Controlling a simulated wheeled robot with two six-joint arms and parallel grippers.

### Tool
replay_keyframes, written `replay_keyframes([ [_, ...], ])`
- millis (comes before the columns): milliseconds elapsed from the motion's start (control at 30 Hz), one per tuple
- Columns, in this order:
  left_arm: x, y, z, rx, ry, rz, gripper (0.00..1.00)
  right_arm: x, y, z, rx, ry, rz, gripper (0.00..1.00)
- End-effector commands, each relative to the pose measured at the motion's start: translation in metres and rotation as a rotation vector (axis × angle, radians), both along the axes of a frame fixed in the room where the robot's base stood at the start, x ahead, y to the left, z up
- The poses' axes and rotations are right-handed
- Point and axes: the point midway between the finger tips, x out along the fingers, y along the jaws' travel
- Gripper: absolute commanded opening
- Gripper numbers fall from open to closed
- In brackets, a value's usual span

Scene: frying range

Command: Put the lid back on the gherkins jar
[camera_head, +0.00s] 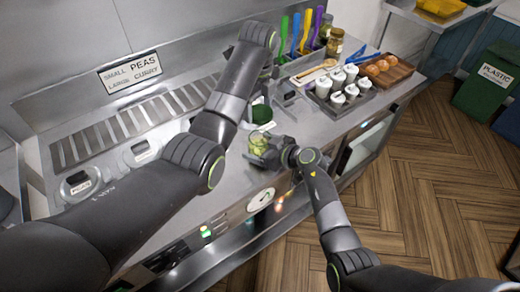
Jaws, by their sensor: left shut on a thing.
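The gherkins jar (257,142), clear with green contents, stands near the counter's front edge. My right gripper (272,150) is at its right side and hides part of it. Whether its fingers press on the jar is too small to tell. A dark green round lid (262,115) is just above and behind the jar in the picture, apart from it. My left gripper (262,101) reaches down from above and is shut on the lid; its fingers are mostly hidden by the arm.
A dark tray of white cups (338,85) and a wooden tray of brown food (383,66) stand to the right. A brown jar (335,42) and several coloured utensils (305,30) are at the back. Lidded wells (141,152) lie left. A bare counter strip (312,122) is right of the jar.

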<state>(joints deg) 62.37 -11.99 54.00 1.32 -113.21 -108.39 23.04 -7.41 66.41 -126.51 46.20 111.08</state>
Motion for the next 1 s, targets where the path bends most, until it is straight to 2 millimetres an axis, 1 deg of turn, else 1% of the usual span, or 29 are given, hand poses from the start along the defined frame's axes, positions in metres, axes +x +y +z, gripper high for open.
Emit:
replay_keyframes([
  [33,0.0,0.0,0.0,0.0,0.0,0.0,0.39,0.0,0.0,0.0,0.0,0.0,0.0,0.74],
  [300,0.0,0.0,0.0,0.0,0.0,0.0,0.39,0.0,0.0,0.0,0.0,0.0,0.0,0.39],
  [400,0.0,0.0,0.0,0.0,0.0,0.0,0.39,0.0,0.0,0.0,0.001,0.001,0.0,0.29],
  [500,0.0,0.0,-0.006,0.0,0.001,0.0,0.39,0.0,0.0,0.0,0.0,0.0,0.0,0.29],
  [700,0.0,0.0,-0.036,0.001,0.003,0.001,0.39,0.0,0.0,0.0,0.0,0.0,0.0,0.29],
  [800,0.0,0.0,-0.046,0.001,0.002,0.001,0.39,0.0,0.0,0.0,-0.001,0.001,0.0,0.29],
  [1000,0.0,0.0,-0.05,0.001,0.001,0.0,0.39,0.0,0.0,0.0,-0.001,0.001,0.0,0.29],
])
